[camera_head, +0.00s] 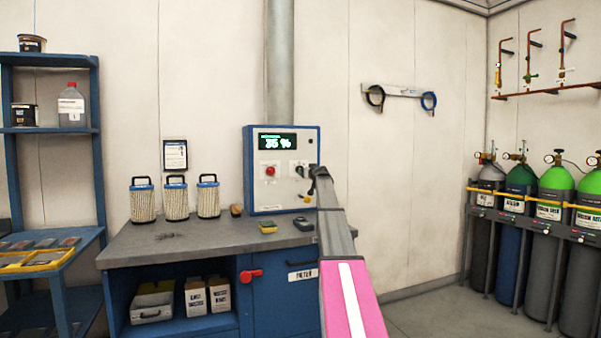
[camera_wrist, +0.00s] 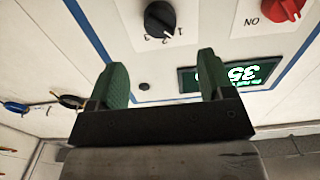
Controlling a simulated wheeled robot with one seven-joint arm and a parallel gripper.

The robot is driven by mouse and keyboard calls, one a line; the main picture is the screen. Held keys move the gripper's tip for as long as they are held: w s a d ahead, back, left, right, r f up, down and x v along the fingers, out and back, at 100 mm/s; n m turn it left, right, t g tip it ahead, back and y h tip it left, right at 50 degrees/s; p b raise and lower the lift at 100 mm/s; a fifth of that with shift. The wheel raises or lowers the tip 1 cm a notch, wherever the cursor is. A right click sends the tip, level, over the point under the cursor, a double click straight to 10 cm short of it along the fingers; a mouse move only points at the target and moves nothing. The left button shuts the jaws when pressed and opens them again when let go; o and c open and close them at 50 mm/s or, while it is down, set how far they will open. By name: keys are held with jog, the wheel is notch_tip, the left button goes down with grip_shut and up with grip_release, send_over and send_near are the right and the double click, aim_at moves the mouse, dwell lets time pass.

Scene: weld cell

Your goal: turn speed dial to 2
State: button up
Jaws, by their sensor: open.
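The speed dial (camera_wrist: 158,18) is a round black knob on the white front of the control box. It shows at the top of the wrist view, with the numbers 1, 2 and 3 beside it; I cannot tell its setting for sure. The control box (camera_head: 255,194) has a blue frame and a green-lit display (camera_head: 278,143) reading 35 %. My gripper (camera_wrist: 161,78) is open and empty, its two green fingers apart from each other. The dial appears beyond the fingers, not between their pads. In the head view my arm and gripper hide part of the box's right side.
A red knob (camera_wrist: 290,8) marked ON is on the same panel; it also shows in the head view (camera_head: 270,171). The grey bench top (camera_head: 190,238) below holds several filter cartridges, a yellow sponge (camera_head: 268,227) and small items. Gas cylinders (camera_head: 511,240) stand at right.

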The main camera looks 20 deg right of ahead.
jog(key=w, duration=0.9)
jog(key=shift+w+a, duration=0.1)
jog(key=shift+w, duration=0.05)
jog(key=c, duration=0.9)
